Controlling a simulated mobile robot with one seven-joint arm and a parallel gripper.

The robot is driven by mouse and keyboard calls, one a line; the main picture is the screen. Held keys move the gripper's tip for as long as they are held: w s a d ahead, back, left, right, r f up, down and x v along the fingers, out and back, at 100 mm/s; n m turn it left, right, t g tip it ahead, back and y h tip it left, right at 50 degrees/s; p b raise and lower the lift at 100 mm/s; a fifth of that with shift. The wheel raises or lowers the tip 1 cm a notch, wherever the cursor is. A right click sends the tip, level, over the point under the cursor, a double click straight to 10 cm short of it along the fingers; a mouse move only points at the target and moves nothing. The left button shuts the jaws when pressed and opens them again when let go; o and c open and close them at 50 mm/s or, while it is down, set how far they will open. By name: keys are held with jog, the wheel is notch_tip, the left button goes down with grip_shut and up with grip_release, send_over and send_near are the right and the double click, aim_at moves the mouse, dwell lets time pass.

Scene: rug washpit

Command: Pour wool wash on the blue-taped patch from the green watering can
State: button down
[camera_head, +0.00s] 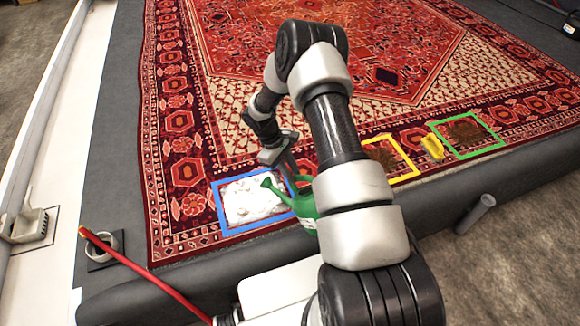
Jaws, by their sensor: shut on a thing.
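The blue-taped patch (217,216) lies on the near left part of the red rug. White foam (250,199) covers most of the inside of the blue square. The green watering can (304,207) is at the right edge of this patch, with its spout pointing left over the foam. My gripper (284,166) is above and just behind the can, and it is shut on the can. My arm hides the can's right part and the exact grip. I cannot tell whether liquid is flowing from the spout.
A yellow-taped patch (411,169) and a green-taped patch (497,141), both with brown stains, lie to the right. A yellow object (432,147) sits between them. A red pole (145,273) crosses the near left edge. A grey post (475,214) stands at the front right.

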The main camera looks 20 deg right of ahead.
jog(key=shift+s+d+r+p, duration=0.15)
jog(key=shift+s+p, duration=1.05)
jog(key=shift+s, duration=1.05)
jog(key=shift+a, duration=0.25)
jog(key=shift+a+b, duration=0.65)
jog(key=shift+a, duration=1.8)
jog(key=w+b, duration=0.4)
jog(key=w, duration=0.4)
jog(key=shift+b, duration=0.4)
jog(key=shift+d, duration=0.1)
